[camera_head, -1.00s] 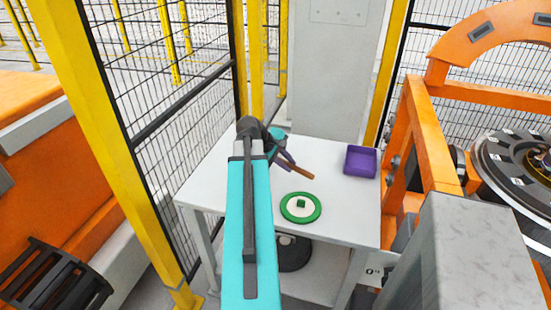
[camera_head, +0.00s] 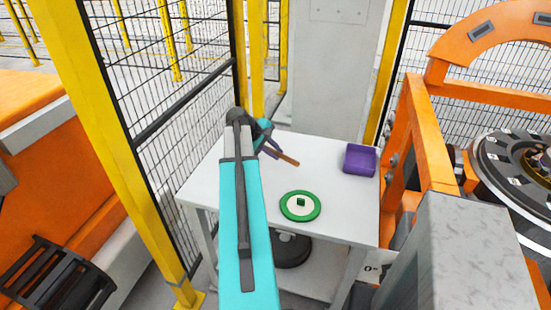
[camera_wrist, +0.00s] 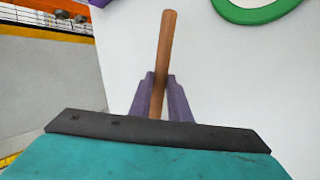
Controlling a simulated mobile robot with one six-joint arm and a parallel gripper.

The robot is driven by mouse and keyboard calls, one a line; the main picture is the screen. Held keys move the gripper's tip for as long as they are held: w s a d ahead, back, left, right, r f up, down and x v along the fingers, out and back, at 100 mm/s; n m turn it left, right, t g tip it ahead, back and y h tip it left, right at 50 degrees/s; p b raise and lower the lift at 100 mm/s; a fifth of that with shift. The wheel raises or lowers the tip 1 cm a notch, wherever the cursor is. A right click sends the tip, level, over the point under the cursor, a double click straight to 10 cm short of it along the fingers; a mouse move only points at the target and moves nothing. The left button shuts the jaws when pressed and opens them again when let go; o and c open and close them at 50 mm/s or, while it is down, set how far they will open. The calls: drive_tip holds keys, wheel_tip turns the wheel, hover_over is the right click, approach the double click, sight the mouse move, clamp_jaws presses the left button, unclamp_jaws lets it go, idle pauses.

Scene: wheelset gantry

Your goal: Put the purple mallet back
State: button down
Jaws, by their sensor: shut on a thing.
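My gripper (camera_head: 274,150) is shut on the brown wooden handle (camera_head: 289,159) of the mallet, above the white table. In the wrist view the handle (camera_wrist: 164,50) stands between two purple fingers (camera_wrist: 160,82) and points away from the camera. The mallet's purple head cannot be made out; it is hidden by the gripper and wrist. A purple square tray (camera_head: 361,158) with raised sides sits at the table's right rear, and it looks empty. It is apart from my gripper.
The white table (camera_head: 250,190) also bears a green ring around a pale disc (camera_head: 300,206) with a small green block on it. A yellow-posted mesh fence (camera_head: 165,90) runs along the left. An orange frame (camera_head: 425,140) stands close on the right. The table's middle rear is clear.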

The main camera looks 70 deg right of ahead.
drive_tip(key=shift+f+p, duration=0.65)
drive_tip(key=shift+f, duration=1.4)
drive_tip(key=c, duration=1.7)
unclamp_jaws()
drive_tip(key=shift+o, duration=0.2)
drive_tip(key=shift+r, duration=0.3)
drive_tip(key=b+v, duration=0.2)
drive_tip(key=v, duration=1)
